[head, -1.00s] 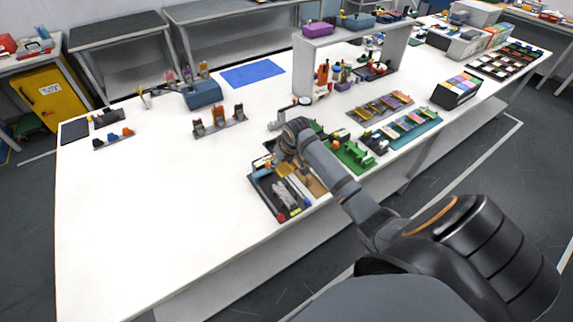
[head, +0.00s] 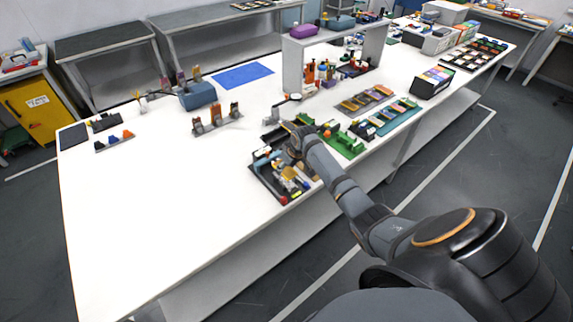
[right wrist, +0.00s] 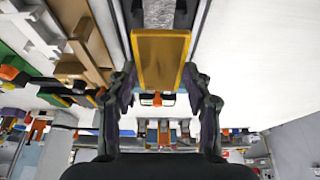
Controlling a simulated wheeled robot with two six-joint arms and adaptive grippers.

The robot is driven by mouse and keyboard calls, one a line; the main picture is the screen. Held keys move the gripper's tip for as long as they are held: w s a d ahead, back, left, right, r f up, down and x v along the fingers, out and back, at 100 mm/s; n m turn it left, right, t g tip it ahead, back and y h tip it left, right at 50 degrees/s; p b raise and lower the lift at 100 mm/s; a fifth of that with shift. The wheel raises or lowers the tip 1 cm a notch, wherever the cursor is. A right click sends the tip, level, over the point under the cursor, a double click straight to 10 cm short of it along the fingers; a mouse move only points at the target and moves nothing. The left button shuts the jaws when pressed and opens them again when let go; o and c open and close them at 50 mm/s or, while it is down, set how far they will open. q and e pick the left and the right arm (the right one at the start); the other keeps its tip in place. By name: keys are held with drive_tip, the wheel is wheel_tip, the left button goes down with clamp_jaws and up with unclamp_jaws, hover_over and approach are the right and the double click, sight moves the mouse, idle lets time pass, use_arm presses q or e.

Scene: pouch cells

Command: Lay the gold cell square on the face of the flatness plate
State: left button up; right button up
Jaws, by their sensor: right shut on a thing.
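The gold cell (right wrist: 160,62) is a flat gold rectangle with a paler rim, held between the two fingers of my right gripper (right wrist: 162,88) in the right wrist view. In the head view my right gripper (head: 297,150) is over the back right part of a dark tray near the table's front edge; the cell is too small and covered to make out there. In the right wrist view a grey speckled strip (right wrist: 158,12) shows beyond the cell; I cannot tell whether it is the flatness plate. My left gripper is not in view.
The dark tray (head: 264,186) holds several small parts. A green fixture (head: 345,145) stands right of my gripper, with racks of coloured cells beyond. A small rack (head: 215,120) and a blue mat (head: 243,76) lie further back.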

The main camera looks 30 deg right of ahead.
sight(288, 171)
wheel_tip(288, 171, down, 4)
drive_tip(key=shift+w+d+b, duration=0.15)
drive_tip(key=shift+b, duration=0.7)
drive_tip(key=shift+f+b, duration=0.4)
drive_tip(key=shift+f, duration=0.55)
drive_tip(key=o, duration=1.2)
drive_tip(key=shift+c, duration=0.2)
